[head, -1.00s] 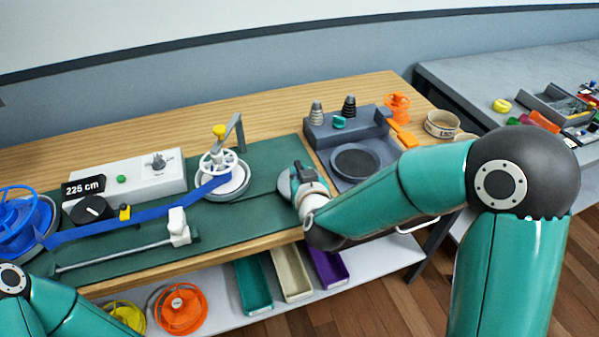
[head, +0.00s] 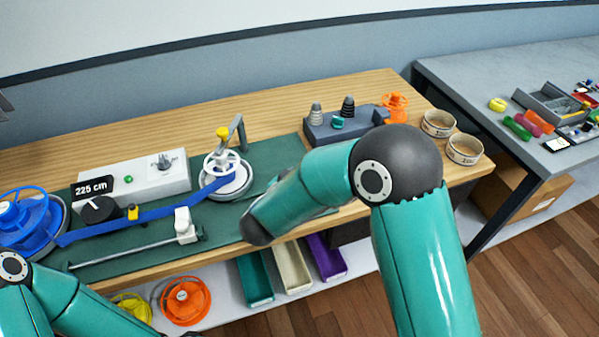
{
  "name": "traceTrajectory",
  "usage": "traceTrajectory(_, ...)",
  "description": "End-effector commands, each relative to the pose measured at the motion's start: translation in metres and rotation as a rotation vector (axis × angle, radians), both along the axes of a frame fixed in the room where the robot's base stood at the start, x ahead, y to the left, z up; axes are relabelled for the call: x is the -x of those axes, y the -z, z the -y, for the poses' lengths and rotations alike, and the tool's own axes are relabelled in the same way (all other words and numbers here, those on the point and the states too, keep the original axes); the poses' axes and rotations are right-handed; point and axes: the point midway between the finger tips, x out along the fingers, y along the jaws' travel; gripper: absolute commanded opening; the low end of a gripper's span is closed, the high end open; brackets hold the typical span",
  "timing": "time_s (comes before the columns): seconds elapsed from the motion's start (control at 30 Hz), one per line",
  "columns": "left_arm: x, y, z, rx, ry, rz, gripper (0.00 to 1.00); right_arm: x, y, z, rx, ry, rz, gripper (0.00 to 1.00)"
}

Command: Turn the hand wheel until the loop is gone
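A white spoked wheel (head: 221,163) sits on a round reel base on the green mat (head: 262,160), under a bent grey post (head: 239,134) with a yellow knob (head: 222,133). A blue strap (head: 150,215) runs from the big blue spool (head: 28,218) at the left edge to the white wheel. The strap looks fairly straight, and I cannot make out a clear loop. The display (head: 92,187) reads 225 cm. My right forearm ends in front of the mat, right of the wheel, and hides my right gripper. My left arm is at the lower left, its gripper out of view.
A white control box (head: 150,175) and a rod with a white slider (head: 185,226) flank the strap. A grey fixture (head: 345,122) with cones and an orange handwheel (head: 393,107) stand at the back right. Bins are below.

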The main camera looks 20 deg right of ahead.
Motion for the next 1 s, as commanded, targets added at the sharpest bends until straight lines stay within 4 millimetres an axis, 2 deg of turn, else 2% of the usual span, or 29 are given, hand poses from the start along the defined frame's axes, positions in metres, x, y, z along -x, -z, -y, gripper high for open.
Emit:
traceTrajectory(0.37,0.0,-0.0002,0.0,0.0,0.0,0.0,0.4,-0.0005,-0.0004,-0.0001,-0.001,0.003,0.002,0.0)
traceTrajectory(0.4,0.0,-0.0002,0.0,0.0,0.0,0.0,0.4,-0.0005,-0.0005,-0.0001,-0.001,0.003,0.002,0.23)
traceTrajectory(0.5,0.0,-0.0002,0.0,0.0,0.0,0.0,0.4,-0.0005,-0.0004,-0.0001,-0.001,0.003,0.002,0.4)
traceTrajectory(0.53,0.0,-0.0002,0.0,0.0,0.0,0.0,0.4,-0.0005,-0.0004,-0.0001,-0.001,0.003,0.002,0.42)
traceTrajectory(0.83,-0.0001,-0.0006,0.0,0.0,0.0,0.0,0.4,0.0002,-0.0005,-0.0006,0.0,0.003,0.001,0.42)
traceTrajectory(1.0,0.0,-0.0008,0.0,0.0,0.0,0.0,0.4,0.0083,-0.0054,-0.0085,-0.001,0.0,0.002,0.42)
